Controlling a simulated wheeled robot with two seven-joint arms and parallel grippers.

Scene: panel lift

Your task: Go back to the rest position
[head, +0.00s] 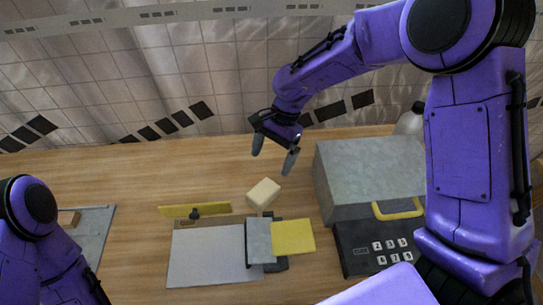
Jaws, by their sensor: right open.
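My right gripper (273,160) hangs above the wooden table at the back middle, its fingers apart with nothing between them. My right arm comes in from the right edge and arches over the table. A cream block (263,194) sits on the table below the right gripper, apart from it. My left arm (40,235) shows at the lower left, but its gripper is outside the picture.
A grey box (350,170) with a yellow handle (398,210) stands on the right above a dark keypad panel (380,248). A pale sheet (208,256), yellow strip (225,208), grey piece (259,242) and yellow plate (293,237) lie centrally. The table's back left is clear.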

